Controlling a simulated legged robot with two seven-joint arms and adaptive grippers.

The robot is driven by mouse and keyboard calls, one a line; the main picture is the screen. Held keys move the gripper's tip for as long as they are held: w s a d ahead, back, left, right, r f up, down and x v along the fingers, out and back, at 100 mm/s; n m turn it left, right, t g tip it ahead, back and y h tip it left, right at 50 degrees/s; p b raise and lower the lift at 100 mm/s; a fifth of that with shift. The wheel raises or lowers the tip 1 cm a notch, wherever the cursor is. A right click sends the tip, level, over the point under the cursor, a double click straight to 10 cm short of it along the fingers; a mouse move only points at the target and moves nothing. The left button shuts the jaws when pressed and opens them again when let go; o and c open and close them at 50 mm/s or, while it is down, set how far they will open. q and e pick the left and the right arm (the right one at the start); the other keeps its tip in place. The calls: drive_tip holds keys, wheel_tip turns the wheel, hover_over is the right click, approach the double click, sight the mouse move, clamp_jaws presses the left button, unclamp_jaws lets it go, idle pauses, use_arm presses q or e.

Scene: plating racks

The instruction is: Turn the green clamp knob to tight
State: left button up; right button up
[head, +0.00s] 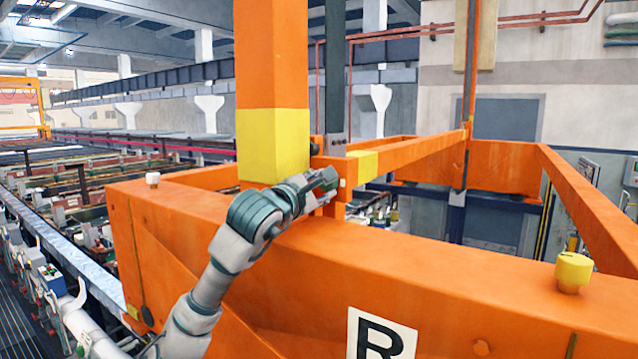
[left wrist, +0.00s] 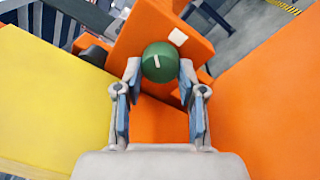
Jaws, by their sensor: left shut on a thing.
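The green clamp knob (left wrist: 159,64) shows in the left wrist view, round, with a short white line on its face. It sits in front of an orange plate (left wrist: 133,45) that bears a small white square mark (left wrist: 178,37). My left gripper (left wrist: 160,72) is shut on the knob, one fingertip at each side. In the head view my left gripper (head: 328,184) reaches over the orange beam beside the yellow-banded post, and I cannot make out the knob there. My right gripper is in neither view.
A thick orange post with a yellow band (head: 273,146) stands close beside the left gripper. A wide orange beam (head: 440,280) marked R crosses below the arm.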

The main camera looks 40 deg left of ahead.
use_arm(q)
drive_tip(key=m+p, duration=0.3)
drive_tip(key=m, duration=0.3)
drive_tip(key=shift+d+r+t, duration=0.1)
drive_tip(key=shift+t, duration=0.3)
drive_tip(key=shift+f+m+h+p, duration=0.25)
drive_tip(key=shift+m+h+p, duration=0.25)
drive_tip(key=shift+m, duration=0.8)
drive_tip(key=shift+d, duration=0.1)
drive_tip(key=shift+f+m, duration=0.2)
drive_tip(key=shift+m, duration=0.1)
drive_tip(key=shift+d, duration=0.1)
drive_tip(key=o, duration=1)
drive_tip(key=shift+o, duration=0.6)
drive_tip(key=shift+r, duration=0.15)
